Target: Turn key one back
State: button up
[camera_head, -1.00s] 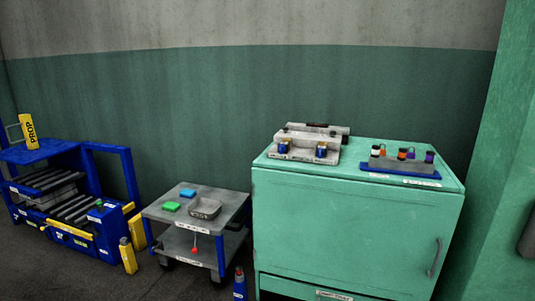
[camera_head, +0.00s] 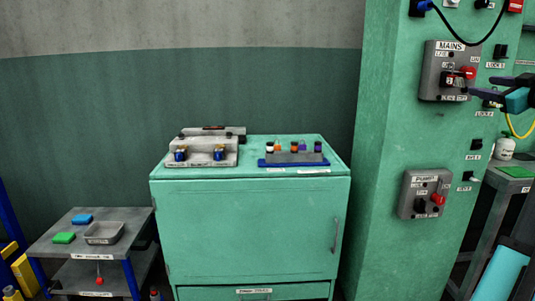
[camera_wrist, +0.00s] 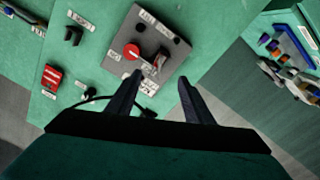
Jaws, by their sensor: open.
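A grey box with two blue-and-brass key-like parts (camera_head: 180,154) (camera_head: 219,153) stands on the green cabinet top. I cannot read which is key one. A grey panel labelled MAINS (camera_head: 436,63) is on the green column, with a red knob (camera_head: 468,72) and a dark switch or key. This panel also shows in the wrist view (camera_wrist: 122,72), with its red knob (camera_wrist: 131,52). My gripper (camera_head: 483,86) is open, just right of the MAINS panel. In the wrist view my fingers (camera_wrist: 161,78) are spread and empty over its lower edge.
A blue rack with small coloured pieces (camera_head: 262,163) sits on the cabinet (camera_head: 250,225). A PUMP panel (camera_head: 407,195) is lower on the column. A cart with a tray (camera_head: 104,233) stands left. Cables hang near my arm; a bench with a bottle (camera_head: 504,149) is at right.

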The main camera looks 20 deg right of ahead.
jog(key=shift+v, duration=2.45)
